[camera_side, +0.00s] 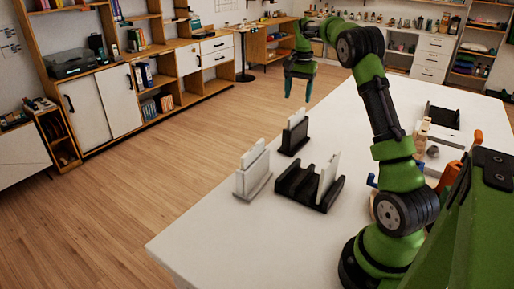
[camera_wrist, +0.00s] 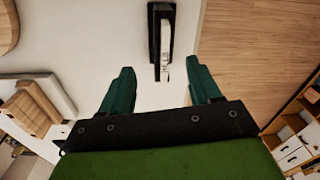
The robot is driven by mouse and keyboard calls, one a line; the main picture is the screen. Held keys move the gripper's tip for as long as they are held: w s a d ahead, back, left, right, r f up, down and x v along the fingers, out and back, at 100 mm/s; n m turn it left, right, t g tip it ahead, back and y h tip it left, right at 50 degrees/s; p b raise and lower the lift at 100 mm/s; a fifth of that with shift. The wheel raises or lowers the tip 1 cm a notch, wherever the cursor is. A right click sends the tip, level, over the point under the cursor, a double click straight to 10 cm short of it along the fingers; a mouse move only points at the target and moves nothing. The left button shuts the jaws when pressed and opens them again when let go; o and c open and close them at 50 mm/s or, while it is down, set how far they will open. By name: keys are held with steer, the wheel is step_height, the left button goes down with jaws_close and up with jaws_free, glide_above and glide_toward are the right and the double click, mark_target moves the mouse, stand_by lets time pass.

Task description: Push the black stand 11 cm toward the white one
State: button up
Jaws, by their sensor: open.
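The black stand (camera_side: 290,148) is upright on the white table near its left edge, with a whitish piece standing in it. It also shows in the wrist view (camera_wrist: 153,45), top centre, beyond my fingertips. The white stand (camera_side: 252,185), also with a pale upright piece, is nearer the side camera, apart from the black stand. I cannot make out the white stand in the wrist view. My gripper (camera_side: 298,95) is open and empty, pointing down above table height behind the black stand. Its two fingers (camera_wrist: 164,78) are spread, not touching the stand.
A wider black slotted rack (camera_side: 293,184) holding a white plate sits close to the right of both stands. The table (camera_side: 215,240) is bare in front of the white stand. Wooden blocks (camera_side: 423,132) and a black tray (camera_side: 444,117) lie at right. The table edge is close at left.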

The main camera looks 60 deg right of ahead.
mark_target(295, 128)
steer(key=shift+w+d+r+m+g, duration=0.15)
steer(key=shift+w+d+r+m, duration=0.1)
steer(key=shift+d+r+m, duration=0.3)
steer(key=shift+w+d+r+m+g, duration=0.2)
steer(key=shift+d+r+m, duration=0.2)
steer(key=shift+r+m, duration=0.2)
step_height(295, 128, down, 17)
steer(key=shift+r, duration=0.1)
steer(key=shift+c, duration=0.2)
jaws_close()
